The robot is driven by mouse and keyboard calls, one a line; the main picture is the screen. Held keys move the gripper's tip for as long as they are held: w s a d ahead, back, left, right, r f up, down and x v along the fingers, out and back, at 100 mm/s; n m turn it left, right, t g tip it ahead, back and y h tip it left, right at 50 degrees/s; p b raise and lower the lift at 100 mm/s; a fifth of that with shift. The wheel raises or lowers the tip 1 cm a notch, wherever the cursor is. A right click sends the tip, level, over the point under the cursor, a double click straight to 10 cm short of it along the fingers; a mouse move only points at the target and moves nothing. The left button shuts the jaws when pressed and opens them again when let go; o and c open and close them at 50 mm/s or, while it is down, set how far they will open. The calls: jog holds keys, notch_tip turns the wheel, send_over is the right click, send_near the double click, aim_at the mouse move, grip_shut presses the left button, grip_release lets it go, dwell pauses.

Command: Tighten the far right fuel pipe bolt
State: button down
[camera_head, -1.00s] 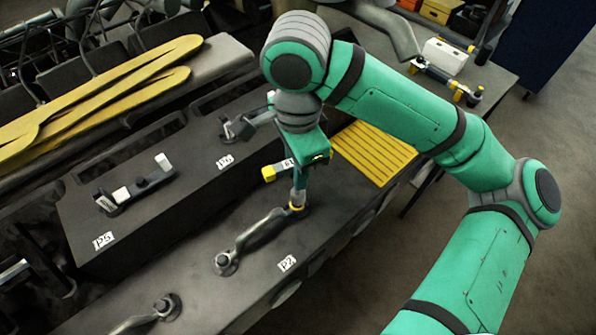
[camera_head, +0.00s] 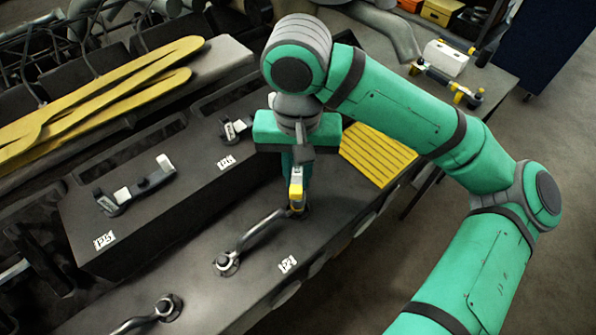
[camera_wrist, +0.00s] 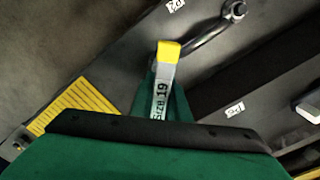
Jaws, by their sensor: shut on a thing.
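My gripper (camera_head: 296,168) is shut on a grey wrench (camera_head: 297,180) with a yellow end. The wrench also shows in the wrist view (camera_wrist: 163,80), marked "Size 19". It stands over the right end of a dark curved fuel pipe (camera_head: 258,233) on the engine block. The bolt at that end is hidden under the wrench and gripper, so I cannot tell how the wrench sits on it. The bolt at the pipe's left end (camera_head: 227,262) is in plain view. In the wrist view it shows at the top right (camera_wrist: 236,10).
Another pipe end with a bolt (camera_head: 165,306) lies at the lower left. A bracket-like tool (camera_head: 135,188) lies on the raised block, with another dark part (camera_head: 235,130) near my gripper. A yellow ribbed plate (camera_head: 375,153) lies to the right. A table (camera_head: 493,78) stands behind.

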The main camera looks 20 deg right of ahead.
jog(key=n, duration=0.5)
jog(key=shift+n, duration=0.3)
jog(key=n, duration=0.4)
jog(key=shift+w+n, duration=0.1)
jog(key=shift+n, duration=0.2)
jog(key=shift+d+n, duration=0.1)
jog(key=shift+n, duration=0.9)
jog(key=n, duration=0.3)
jog(key=shift+a, duration=0.2)
jog(key=n, duration=0.5)
jog(key=shift+s+d+n, duration=0.1)
jog(key=shift+s+n, duration=0.15)
jog(key=shift+n, duration=0.05)
jog(key=shift+w, duration=0.35)
jog(key=shift+d+f, duration=0.1)
